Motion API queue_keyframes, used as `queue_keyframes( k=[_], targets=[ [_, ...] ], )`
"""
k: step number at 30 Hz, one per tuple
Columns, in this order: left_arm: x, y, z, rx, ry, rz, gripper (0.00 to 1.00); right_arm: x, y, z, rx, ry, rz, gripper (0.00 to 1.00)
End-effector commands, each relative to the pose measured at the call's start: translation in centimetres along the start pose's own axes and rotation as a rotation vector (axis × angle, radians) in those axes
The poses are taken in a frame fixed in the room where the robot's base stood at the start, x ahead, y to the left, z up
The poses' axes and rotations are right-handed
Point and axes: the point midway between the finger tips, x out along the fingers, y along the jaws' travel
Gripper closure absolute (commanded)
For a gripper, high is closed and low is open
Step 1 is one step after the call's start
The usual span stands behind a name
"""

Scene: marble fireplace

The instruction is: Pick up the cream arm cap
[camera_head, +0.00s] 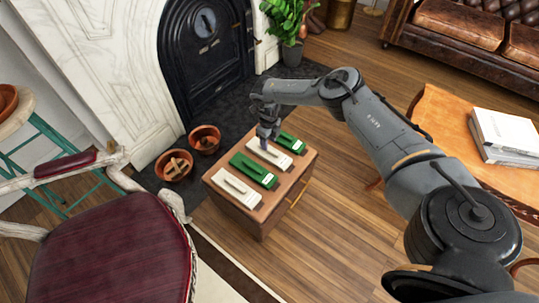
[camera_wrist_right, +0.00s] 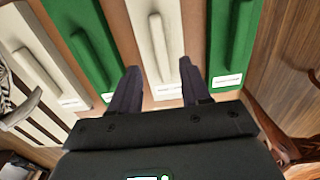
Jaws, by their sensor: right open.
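Two cream arm caps and two green ones lie in a row on a small wooden cabinet (camera_head: 262,222), alternating in colour. One cream cap (camera_head: 239,187) is at the near end. The other cream cap (camera_head: 276,157) lies between the two green caps (camera_head: 255,170) (camera_head: 290,142). My right gripper (camera_head: 265,144) is over this second cream cap, partly covering it. In the right wrist view the gripper (camera_wrist_right: 157,88) is open, with its fingers on either side of that cap's raised ridge (camera_wrist_right: 158,45). Nothing is held. My left gripper is not in view.
Two terracotta bowls (camera_head: 204,139) (camera_head: 174,165) sit on the dark hearth left of the cabinet. A red-seated chair (camera_head: 110,250) stands at lower left. A wooden table (camera_head: 445,120) with books (camera_head: 504,135) is at right. Wood floor is clear right of the cabinet.

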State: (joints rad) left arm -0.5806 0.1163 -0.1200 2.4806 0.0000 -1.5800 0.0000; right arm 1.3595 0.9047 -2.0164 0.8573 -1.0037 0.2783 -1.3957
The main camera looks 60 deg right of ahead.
Motion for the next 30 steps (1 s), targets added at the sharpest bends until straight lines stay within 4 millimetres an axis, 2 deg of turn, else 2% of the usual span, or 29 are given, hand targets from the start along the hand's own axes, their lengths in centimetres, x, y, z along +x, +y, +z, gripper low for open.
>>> queue_keyframes(
  k=[12, 21, 23, 30],
  targets=[
    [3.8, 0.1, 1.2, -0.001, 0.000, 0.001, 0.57, 4.7, -0.2, -0.4, 0.000, 0.002, 0.000, 0.53],
    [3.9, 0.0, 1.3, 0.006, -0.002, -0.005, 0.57, 4.9, -0.2, -0.3, 0.000, 0.001, 0.000, 0.53],
    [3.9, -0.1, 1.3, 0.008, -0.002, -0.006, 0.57, 4.9, -0.2, -0.3, 0.000, 0.001, 0.000, 0.59],
    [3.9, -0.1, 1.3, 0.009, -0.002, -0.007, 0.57, 4.9, -0.2, -0.4, 0.000, 0.001, 0.001, 0.96]
  ],
)
